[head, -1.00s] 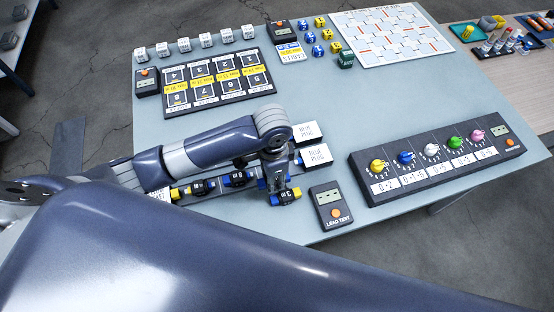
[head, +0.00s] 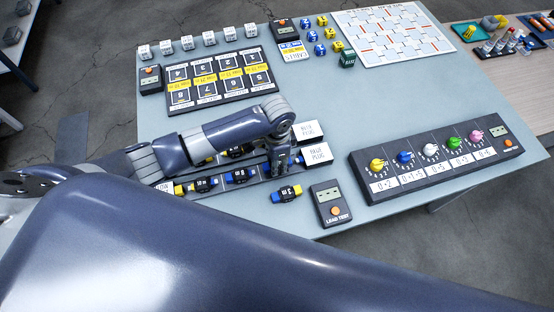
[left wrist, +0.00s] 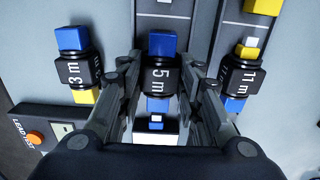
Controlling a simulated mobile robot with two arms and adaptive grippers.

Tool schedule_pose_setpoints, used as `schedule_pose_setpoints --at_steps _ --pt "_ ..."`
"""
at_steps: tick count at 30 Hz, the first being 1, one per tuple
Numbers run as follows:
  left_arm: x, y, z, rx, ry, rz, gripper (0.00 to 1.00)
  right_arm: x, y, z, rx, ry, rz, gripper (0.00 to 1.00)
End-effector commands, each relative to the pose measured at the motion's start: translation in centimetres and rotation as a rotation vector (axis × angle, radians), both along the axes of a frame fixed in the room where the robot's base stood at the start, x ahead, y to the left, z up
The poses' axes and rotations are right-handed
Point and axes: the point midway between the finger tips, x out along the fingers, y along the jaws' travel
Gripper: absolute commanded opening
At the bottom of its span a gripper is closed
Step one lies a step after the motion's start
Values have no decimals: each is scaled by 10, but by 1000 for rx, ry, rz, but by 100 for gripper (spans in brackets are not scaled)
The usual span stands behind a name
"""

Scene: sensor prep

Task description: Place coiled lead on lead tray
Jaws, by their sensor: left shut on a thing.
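My left gripper (left wrist: 157,95) is shut on the coiled lead marked 5 m (left wrist: 158,75), a black coil with blue ends. The gripper points down at the front lead tray (head: 217,187), beside its white end block (head: 317,153); in the head view the fingers mostly hide the held lead. I cannot tell whether it touches the tray. A 3 m lead with blue and yellow ends (head: 287,193) lies on the table just in front of the tray; it also shows in the left wrist view (left wrist: 76,68). An 11 m lead (left wrist: 243,75) is to the right there. My right gripper is not in view.
Two more leads (head: 240,176) sit in the front tray. A lead tester (head: 328,203) stands front right, with a dial panel (head: 440,160) beyond it. A numbered board (head: 218,80) lies behind the trays. The table middle is clear around (head: 340,105).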

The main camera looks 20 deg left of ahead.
Motion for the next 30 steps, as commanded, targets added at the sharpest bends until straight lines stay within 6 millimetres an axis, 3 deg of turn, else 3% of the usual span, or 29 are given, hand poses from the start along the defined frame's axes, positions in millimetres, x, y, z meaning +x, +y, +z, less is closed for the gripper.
schedule_pose_setpoints --at_steps 3,4,6,7,20,30 --pt "0 0 -3 0 0 0 8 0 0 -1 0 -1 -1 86" --pt "0 0 -3 0 0 0 35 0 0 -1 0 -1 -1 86" --pt "0 0 -3 0 0 0 51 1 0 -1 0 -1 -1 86" --pt "0 0 -3 0 0 0 53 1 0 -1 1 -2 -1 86" --pt "1 0 5 -2 -3 0 53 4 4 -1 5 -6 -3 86" --pt "2 -1 73 -2 -5 -1 53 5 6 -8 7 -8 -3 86"
